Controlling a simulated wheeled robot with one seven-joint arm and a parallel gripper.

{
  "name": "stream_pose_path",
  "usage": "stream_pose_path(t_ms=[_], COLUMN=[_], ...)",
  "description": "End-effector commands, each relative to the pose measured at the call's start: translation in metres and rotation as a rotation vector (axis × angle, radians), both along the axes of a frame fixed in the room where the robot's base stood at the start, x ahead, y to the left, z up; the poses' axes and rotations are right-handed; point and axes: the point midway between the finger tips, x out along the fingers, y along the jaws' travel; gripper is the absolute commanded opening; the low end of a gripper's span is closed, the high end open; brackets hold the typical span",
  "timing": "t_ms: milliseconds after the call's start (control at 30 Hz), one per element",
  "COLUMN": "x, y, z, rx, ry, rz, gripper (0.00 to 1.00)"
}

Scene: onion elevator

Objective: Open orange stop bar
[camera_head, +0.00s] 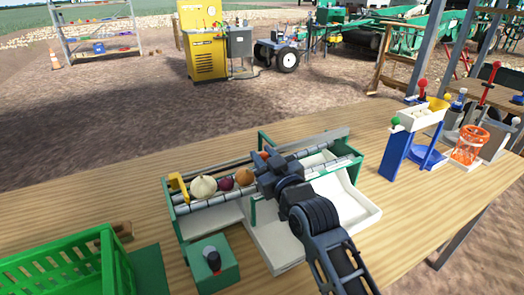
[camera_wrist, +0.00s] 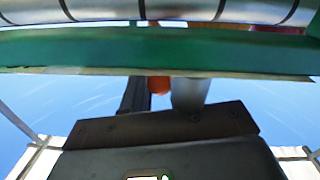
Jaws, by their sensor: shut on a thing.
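The roller elevator (camera_head: 180,208), with a green frame and grey rollers, stands on the wooden table. My gripper (camera_head: 266,172) is at its middle, over the rollers. In the wrist view my gripper (camera_wrist: 162,90) has a dark finger on the left and a grey one on the right, shut on a small orange part (camera_wrist: 159,85), seemingly the orange stop bar. Most of the bar is hidden behind the green rail (camera_wrist: 100,48). A white onion (camera_head: 203,187), a purple onion (camera_head: 226,184) and a brown onion (camera_head: 244,177) sit on the rollers left of my gripper.
A green block with a dark lever (camera_head: 212,260) is in front. A green crate (camera_head: 60,265) is at lower left. Blue and white stands (camera_head: 398,150) and an orange basket (camera_head: 468,146) are at right.

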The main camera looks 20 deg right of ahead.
Motion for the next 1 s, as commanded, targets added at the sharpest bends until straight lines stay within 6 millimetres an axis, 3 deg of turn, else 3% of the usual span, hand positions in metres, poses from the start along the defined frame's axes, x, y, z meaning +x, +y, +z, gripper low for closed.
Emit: stream_pose_path(t_ms=[400,433,633,1000], x=[0.0001,0.0001,0.0000,0.0001], y=[-0.0001,-0.0001,-0.0005,-0.0029], z=[-0.0007,-0.0007,-0.0002,0.0011], rx=[0.000,0.000,0.000,-0.001], ry=[0.000,0.000,-0.001,-0.003], rz=[-0.007,-0.007,-0.008,-0.013], gripper=[0.00,0.28,0.48,0.50])
